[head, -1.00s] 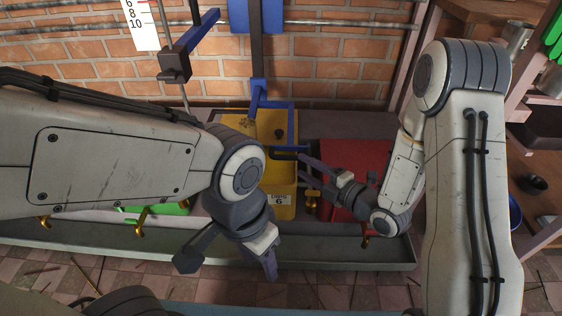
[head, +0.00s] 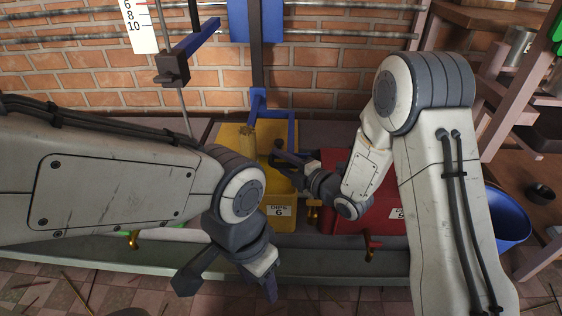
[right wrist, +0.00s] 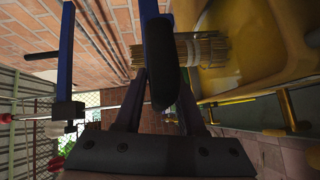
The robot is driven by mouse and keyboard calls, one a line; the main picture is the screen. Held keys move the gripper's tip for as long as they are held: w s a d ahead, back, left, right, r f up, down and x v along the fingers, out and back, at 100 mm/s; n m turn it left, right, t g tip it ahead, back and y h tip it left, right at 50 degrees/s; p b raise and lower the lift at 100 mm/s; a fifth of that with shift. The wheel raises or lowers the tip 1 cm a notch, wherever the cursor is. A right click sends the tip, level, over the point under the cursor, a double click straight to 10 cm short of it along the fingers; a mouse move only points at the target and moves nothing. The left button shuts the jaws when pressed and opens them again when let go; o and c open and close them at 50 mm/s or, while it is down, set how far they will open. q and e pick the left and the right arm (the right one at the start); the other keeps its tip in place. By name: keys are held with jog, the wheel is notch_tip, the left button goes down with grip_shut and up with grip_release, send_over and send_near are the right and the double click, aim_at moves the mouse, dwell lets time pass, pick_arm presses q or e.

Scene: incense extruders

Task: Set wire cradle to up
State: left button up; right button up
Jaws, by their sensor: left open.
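The wire cradle appears to be the blue bent arm (head: 291,132) over the yellow extruder tub (head: 228,134). In the right wrist view its blue bar ends in a black grip (right wrist: 161,75). A bundle of thin sticks (head: 248,140) stands beside the blue arm; it also shows behind the grip in the right wrist view (right wrist: 195,50). My right gripper (head: 276,155) is at the grip, with one finger on each side of it. Whether the fingers press on it is not clear. My left gripper (head: 228,290) is open and empty, low in front of the grey trough.
A red box (head: 352,215) stands right of the yellow tub, close to my right forearm. A grey trough (head: 330,255) runs along the front, with brass taps (head: 371,250) above it. A blue bucket (head: 508,215) and wooden shelves are at the right.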

grip_shut()
jog(key=shift+s+f, duration=0.15)
jog(key=shift+f, duration=0.05)
dwell(1.0)
